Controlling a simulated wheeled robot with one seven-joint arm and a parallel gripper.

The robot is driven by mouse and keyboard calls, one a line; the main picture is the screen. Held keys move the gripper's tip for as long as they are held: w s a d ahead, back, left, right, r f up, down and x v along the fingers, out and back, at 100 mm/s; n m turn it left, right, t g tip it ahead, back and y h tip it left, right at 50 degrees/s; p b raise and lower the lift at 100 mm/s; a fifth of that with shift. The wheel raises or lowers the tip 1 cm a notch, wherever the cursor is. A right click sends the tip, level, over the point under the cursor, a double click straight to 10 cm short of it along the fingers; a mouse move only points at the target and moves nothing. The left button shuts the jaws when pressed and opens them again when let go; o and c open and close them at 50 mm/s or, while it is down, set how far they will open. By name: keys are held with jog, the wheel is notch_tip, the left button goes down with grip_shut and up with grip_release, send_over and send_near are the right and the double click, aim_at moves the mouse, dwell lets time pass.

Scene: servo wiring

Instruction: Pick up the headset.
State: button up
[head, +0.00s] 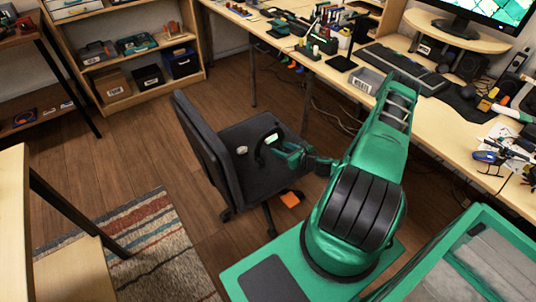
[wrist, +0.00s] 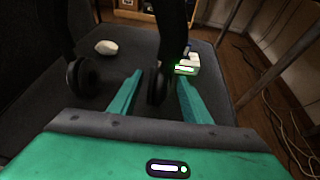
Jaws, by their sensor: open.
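The black headset (head: 259,151) is on the seat of the dark office chair (head: 225,160). In the wrist view it shows large, with one ear cup at the left and the other ear cup (wrist: 157,86) near the middle; its band runs out of the top of the frame. My gripper (head: 272,143) is at the headset over the seat. In the wrist view my green fingers (wrist: 160,76) are open, one on each side of the nearer ear cup. I cannot tell whether either finger touches it.
A white rounded object (wrist: 107,47) lies on the seat beyond the headset; a small white and green item (wrist: 187,66) is near the right finger. The chair backrest (head: 197,135) rises at the left. A cluttered workbench (head: 330,65) stands behind and right. An orange thing (head: 290,200) is below the chair.

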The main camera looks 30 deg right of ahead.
aim_at(274, 145)
jog(key=shift+x, duration=2.7)
jog(key=shift+a+r, duration=0.1)
jog(key=shift+r, duration=0.05)
grip_shut()
